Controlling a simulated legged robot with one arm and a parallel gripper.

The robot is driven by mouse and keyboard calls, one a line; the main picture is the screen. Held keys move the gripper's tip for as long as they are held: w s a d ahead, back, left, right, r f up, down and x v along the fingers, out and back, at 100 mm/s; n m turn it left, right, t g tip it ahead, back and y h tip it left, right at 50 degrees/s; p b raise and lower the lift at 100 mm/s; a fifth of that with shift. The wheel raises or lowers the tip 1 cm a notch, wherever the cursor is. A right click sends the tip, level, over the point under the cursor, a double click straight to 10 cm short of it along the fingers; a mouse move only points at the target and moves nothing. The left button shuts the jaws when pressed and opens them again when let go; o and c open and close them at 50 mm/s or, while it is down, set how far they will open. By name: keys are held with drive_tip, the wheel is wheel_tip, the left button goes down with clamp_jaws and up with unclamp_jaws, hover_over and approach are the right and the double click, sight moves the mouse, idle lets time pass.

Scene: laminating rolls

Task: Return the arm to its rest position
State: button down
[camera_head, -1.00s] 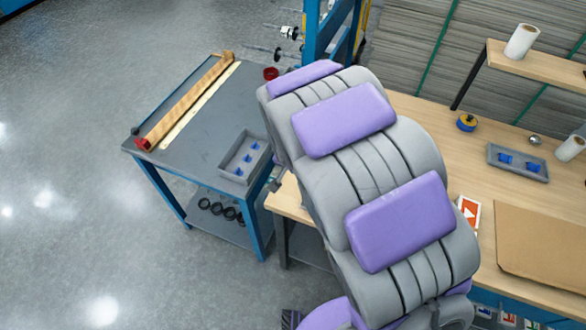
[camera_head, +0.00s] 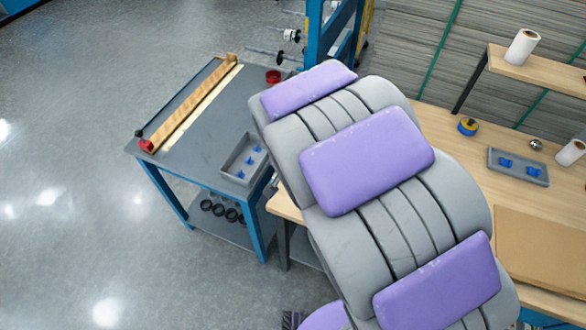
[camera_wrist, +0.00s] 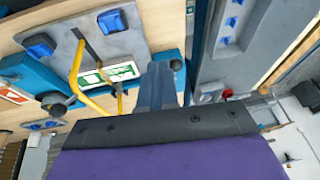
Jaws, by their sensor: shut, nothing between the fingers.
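My arm (camera_head: 350,190), with grey ribbed segments and purple pads, rises across the middle and right of the head view. It is bent and hides part of the wooden bench. My gripper (camera_wrist: 157,72) shows in the wrist view as a dark narrow shape beyond a black edge and a purple surface. It is shut with nothing held. My gripper cannot be made out in the head view.
A blue-framed table (camera_head: 200,170) stands at left with a long wooden bar (camera_head: 190,105) and a grey tray (camera_head: 243,160). The wooden bench (camera_head: 460,155) at right holds another grey tray (camera_head: 535,178) and white rolls (camera_head: 522,47). Open floor (camera_head: 70,200) lies at left.

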drive_tip(key=s+d+r+n+g, duration=0.1)
drive_tip(key=s+d+r+g, duration=0.1)
drive_tip(key=s+d+r, duration=0.3)
drive_tip(key=s+d+r+g, duration=0.1)
drive_tip(key=s+d+r, duration=0.1)
drive_tip(key=s+d, duration=0.5)
drive_tip(key=s+d+r+n+g, duration=0.1)
drive_tip(key=s+d+r, duration=0.1)
drive_tip(key=s, duration=0.6)
drive_tip(key=s+d+r+n+g, duration=0.1)
drive_tip(key=s+d+r+g, duration=0.1)
drive_tip(key=s, duration=0.7)
drive_tip(key=shift+d+r+n, duration=0.15)
drive_tip(key=shift+d+n, duration=0.1)
drive_tip(key=shift+n, duration=0.15)
